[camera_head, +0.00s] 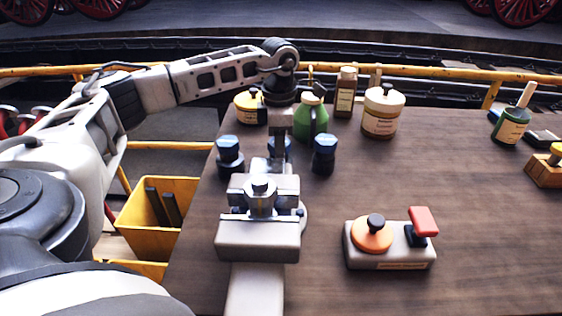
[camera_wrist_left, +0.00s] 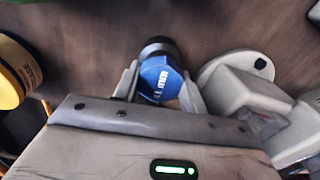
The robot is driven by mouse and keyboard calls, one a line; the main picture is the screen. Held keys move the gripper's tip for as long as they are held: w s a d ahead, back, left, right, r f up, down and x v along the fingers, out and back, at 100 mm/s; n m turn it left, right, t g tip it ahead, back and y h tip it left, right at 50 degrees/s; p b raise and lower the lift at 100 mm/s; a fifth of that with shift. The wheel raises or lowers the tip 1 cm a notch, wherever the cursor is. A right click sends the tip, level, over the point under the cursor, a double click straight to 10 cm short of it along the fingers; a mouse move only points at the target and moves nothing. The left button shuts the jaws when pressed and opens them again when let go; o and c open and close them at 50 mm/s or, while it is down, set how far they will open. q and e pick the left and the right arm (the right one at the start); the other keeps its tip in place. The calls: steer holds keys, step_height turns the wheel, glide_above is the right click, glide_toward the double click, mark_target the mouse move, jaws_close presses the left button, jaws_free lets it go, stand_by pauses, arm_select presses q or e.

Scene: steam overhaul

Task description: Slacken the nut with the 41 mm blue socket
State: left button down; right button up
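A blue-topped socket (camera_head: 231,146) stands at the left of a row, and another blue-topped socket (camera_head: 324,144) at the right. My left gripper (camera_head: 279,150) points down at a middle blue socket, mostly hidden behind it. In the left wrist view this socket (camera_wrist_left: 158,80) lies between my gripper's two fingers (camera_wrist_left: 160,88), with lettering too blurred to read surely. The fingers are close to its sides; I cannot tell whether they press on it. A grey vise (camera_head: 257,242) in front holds a metal fitting with a nut (camera_head: 260,187) on top. My right gripper is out of view.
Behind the sockets stand a yellow tin (camera_head: 248,108), a green jug (camera_head: 308,120), a brown bottle (camera_head: 346,92) and a cream jar (camera_head: 380,113). An orange-knobbed device (camera_head: 371,236) sits right of the vise. A yellow bin (camera_head: 150,218) is left of the table. The table's right middle is clear.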

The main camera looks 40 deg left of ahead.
arm_select(q)
steer(key=shift+r, duration=0.1)
steer(key=shift+r+p, duration=2.65)
steer(key=shift+r, duration=0.35)
